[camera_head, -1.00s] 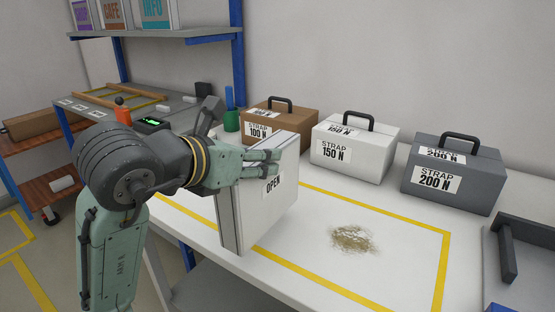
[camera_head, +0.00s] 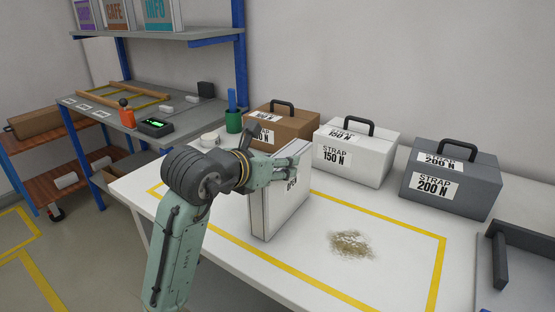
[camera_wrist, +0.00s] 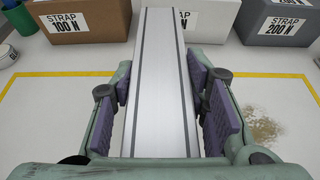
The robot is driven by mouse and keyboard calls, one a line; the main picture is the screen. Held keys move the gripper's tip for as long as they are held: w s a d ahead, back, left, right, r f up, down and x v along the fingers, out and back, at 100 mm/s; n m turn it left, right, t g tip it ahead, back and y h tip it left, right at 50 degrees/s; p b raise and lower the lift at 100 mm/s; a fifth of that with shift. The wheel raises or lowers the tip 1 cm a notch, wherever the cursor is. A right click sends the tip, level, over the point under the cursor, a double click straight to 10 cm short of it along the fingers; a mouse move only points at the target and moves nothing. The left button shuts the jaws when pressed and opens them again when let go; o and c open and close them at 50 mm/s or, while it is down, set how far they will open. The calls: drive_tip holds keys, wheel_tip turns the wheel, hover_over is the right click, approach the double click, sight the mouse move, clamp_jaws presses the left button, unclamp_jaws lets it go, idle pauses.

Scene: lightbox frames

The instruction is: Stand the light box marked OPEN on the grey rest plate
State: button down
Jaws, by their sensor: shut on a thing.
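The white light box (camera_head: 276,215), marked OPEN, is upright above the left part of the yellow-outlined area. Its label is partly covered by my fingers. I cannot tell if its bottom edge touches the table. My gripper (camera_head: 290,160) is shut on the box near its top. In the wrist view the purple finger pads lie on both sides of the box's narrow pale edge (camera_wrist: 162,70). A grey plate (camera_head: 520,270) with a dark raised bar (camera_head: 499,258) is at the right edge, partly cut off; it looks like the rest plate.
Brown (camera_head: 290,129), white (camera_head: 365,158) and grey (camera_head: 455,185) strap cases stand along the back of the white table (camera_head: 400,232). A tangle of brownish strands (camera_head: 351,244) lies inside the yellow outline. A green cup (camera_head: 233,122) is behind my gripper. Lightboxes stand on the upper shelf.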

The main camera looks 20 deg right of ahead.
drive_tip(key=shift+f+b, duration=0.2)
drive_tip(key=shift+b, duration=0.15)
drive_tip(key=c, duration=0.9)
unclamp_jaws()
drive_tip(key=shift+c, duration=0.2)
drive_tip(key=shift+r+p, duration=0.25)
drive_tip(key=shift+p, duration=0.1)
drive_tip(key=b+v, duration=0.2)
drive_tip(key=v, duration=1)
drive_tip(key=shift+b, duration=0.3)
drive_tip(key=shift+f, duration=0.1)
